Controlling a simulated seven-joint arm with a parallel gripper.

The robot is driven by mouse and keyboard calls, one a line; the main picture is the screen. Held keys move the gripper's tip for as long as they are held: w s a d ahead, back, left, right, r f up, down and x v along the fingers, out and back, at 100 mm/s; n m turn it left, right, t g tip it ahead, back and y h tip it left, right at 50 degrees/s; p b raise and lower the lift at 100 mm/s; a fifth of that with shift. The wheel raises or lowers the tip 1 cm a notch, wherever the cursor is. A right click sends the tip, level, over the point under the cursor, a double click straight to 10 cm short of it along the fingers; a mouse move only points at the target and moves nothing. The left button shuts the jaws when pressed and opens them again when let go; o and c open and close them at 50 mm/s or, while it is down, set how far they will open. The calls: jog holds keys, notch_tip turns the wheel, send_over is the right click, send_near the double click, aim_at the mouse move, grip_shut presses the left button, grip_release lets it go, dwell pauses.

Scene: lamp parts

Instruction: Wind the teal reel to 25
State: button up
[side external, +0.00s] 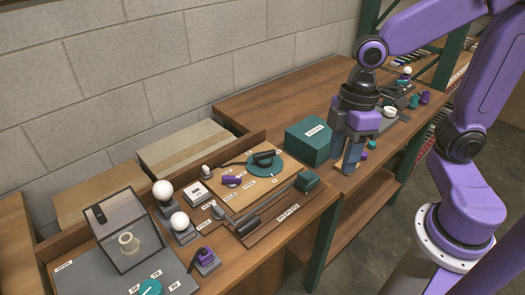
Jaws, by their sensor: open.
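A round teal disc (150,288) sits on the grey panel at the bottom left, partly cut off by the picture's lower edge. Small white number labels (156,274) stand around it, too small to read surely. Another teal disc (276,171) with a black handle (263,158) lies on the wooden board in the middle. I cannot tell for sure which of the two is the reel, nor its setting. My gripper (347,168) points down to the right of the teal box, open, and is apart from both discs.
A teal box (308,142) stands between my gripper and the wooden board (245,190). A dark rod (270,207) lies along the board. Small parts crowd the bench behind my gripper.

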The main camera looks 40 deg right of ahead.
jog(key=w+d+y, duration=0.1)
jog(key=w+y, duration=0.1)
jog(key=w, duration=1.1)
jog(key=n+t+y, duration=0.1)
jog(key=t, duration=0.1)
send_near(260, 154)
jog(key=x, duration=0.8)
jog(key=shift+w+f, duration=0.1)
jog(key=shift+f, duration=0.15)
grip_shut()
